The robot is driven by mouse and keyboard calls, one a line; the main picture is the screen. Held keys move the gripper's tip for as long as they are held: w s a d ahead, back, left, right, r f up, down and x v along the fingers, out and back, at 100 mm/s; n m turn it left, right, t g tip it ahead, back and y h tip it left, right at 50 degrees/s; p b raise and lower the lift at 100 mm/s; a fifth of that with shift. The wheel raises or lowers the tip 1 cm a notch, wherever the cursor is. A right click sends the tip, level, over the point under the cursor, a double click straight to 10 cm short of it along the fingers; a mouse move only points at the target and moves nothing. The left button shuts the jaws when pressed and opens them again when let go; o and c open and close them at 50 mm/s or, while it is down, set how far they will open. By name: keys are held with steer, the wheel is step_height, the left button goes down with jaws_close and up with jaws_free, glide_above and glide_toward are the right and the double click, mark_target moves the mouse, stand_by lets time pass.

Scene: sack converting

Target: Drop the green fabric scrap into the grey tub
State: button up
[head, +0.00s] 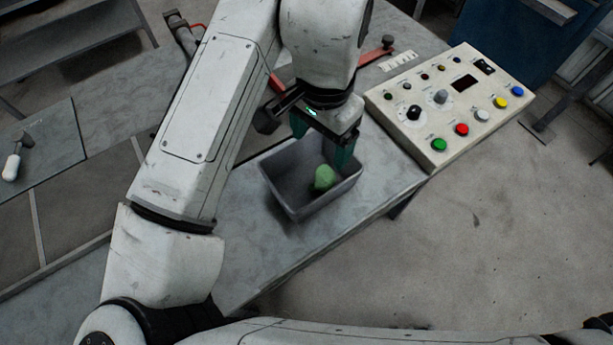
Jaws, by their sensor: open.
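The green fabric scrap (323,178) is a small crumpled lump. In the head view it shows inside the outline of the grey tub (296,205), toward its right side; whether it rests on the tub's floor is hard to tell. The tub is an open rectangular container on the grey table. My gripper (325,148) is above the tub's far side, fingers pointing down and spread apart. The scrap shows just below the fingers, apart from them. The tub's far rim is partly hidden by my gripper.
A control panel (447,105) with coloured buttons and knobs stands on the table right of the tub. A red-handled tool (378,50) lies behind my gripper. The table's (244,240) front edge runs close to the tub. A white-handled tool (12,166) lies far left.

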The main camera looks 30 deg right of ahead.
step_height(320, 180, up, 6)
steer(key=shift+f, duration=0.15)
stand_by(0.6)
